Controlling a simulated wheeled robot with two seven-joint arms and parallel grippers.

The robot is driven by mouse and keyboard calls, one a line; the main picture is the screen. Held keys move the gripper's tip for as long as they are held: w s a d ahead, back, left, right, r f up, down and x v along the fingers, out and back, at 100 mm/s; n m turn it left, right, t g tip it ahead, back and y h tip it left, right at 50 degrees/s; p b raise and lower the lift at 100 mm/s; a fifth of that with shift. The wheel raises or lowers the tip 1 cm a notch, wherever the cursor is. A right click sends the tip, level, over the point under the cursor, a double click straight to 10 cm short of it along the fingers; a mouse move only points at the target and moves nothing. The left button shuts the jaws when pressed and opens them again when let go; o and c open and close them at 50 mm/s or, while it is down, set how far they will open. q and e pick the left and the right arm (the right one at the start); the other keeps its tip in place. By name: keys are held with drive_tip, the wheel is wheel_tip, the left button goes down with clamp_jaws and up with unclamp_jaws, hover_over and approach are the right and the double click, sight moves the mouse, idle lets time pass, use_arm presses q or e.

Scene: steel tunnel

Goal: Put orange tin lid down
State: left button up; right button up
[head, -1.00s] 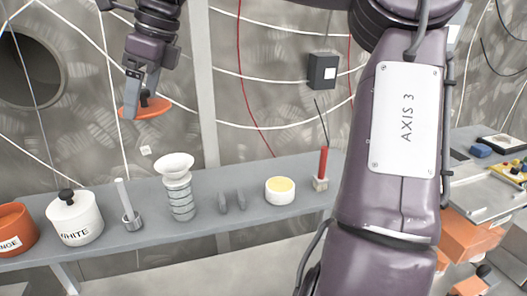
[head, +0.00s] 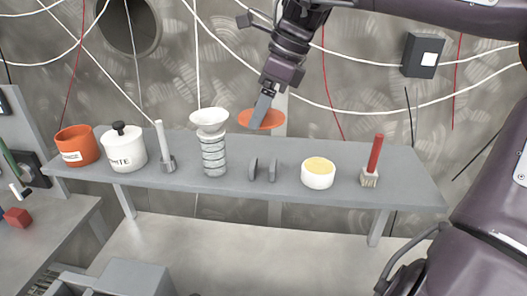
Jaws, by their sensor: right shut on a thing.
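My right gripper (head: 262,110), its arm coming in from the upper right, is shut on the orange tin lid (head: 274,119). It holds the lid in the air, above the back part of the grey shelf (head: 330,195) as I see it, to the right of a white funnel. The lid looks slightly tilted; its knob is hidden by the fingers. The open orange tin (head: 75,147) stands at the shelf's left end with no lid on it. My left gripper is not in view.
On the shelf stand a lidded white tin (head: 124,152), a rod in a metal base (head: 164,150), the white funnel (head: 209,121) on a coil, two grey uprights (head: 262,170), a white bowl (head: 318,175) and a red-handled brush (head: 374,160). Bare shelf shows around the uprights.

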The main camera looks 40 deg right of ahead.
sight(270, 117)
drive_tip(key=f, duration=0.4)
drive_tip(key=shift+s+d+f, duration=0.15)
drive_tip(key=shift+d+f, duration=0.1)
drive_tip(key=shift+f, duration=0.1)
drive_tip(key=f, duration=0.2)
drive_tip(key=f+p, duration=0.1)
drive_tip(key=f, duration=0.1)
drive_tip(key=shift+a, duration=0.25)
drive_tip(key=shift+d+f, duration=0.2)
drive_tip(key=shift+f, duration=0.2)
drive_tip(key=shift+a, duration=0.15)
drive_tip(key=shift+f, duration=0.45)
drive_tip(key=o, duration=0.9)
drive_tip(key=shift+c, duration=0.2)
drive_tip(key=shift+r, duration=0.15)
